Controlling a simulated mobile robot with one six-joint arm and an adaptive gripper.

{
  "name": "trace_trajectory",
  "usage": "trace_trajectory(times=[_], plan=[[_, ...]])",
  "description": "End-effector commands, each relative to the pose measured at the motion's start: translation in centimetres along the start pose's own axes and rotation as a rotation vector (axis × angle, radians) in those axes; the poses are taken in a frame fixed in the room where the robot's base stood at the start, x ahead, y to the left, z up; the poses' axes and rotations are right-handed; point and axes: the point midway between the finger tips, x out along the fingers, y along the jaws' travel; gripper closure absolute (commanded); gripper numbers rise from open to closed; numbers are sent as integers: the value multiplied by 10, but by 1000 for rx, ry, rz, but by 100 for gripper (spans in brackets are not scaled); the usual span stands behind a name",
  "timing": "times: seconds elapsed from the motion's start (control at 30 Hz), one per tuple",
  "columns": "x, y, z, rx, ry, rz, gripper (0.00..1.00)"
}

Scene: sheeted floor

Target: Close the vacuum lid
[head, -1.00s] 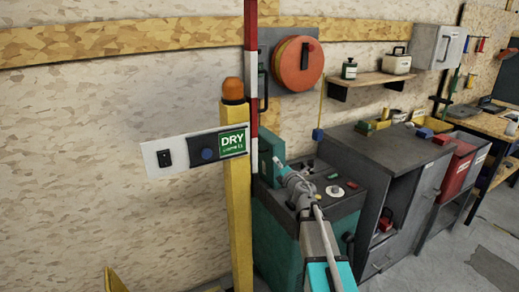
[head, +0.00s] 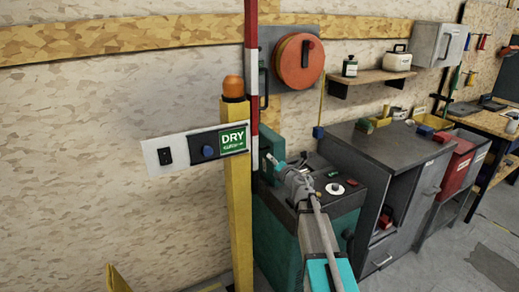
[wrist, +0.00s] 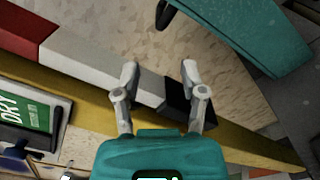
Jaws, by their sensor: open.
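The vacuum is a teal cabinet (head: 275,236) with a dark top behind the yellow post. Its teal lid (head: 268,151) stands raised at the cabinet's left back, partly hidden by the striped pole and my gripper. My gripper (head: 279,165) is at the lid's right side in the head view; whether they touch I cannot tell. In the wrist view, my gripper (wrist: 159,75) has its two grey fingers apart with nothing held between them. A teal panel (wrist: 245,30) with a black handle (wrist: 165,13) lies beyond the fingertips, probably the lid.
The yellow post (head: 238,190) with an orange lamp (head: 233,87) and a DRY sign (head: 234,139) stands left of the vacuum. A red-white pole (head: 251,70) rises close to the lid. A grey cabinet (head: 365,145) stands to the right. A red reel (head: 298,61) hangs above.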

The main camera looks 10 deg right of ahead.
Motion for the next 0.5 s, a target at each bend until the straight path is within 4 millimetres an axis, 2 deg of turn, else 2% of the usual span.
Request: trace_trajectory(times=[0.5], plan=[[80, -1, 1, 0, 1, 1, 46]])
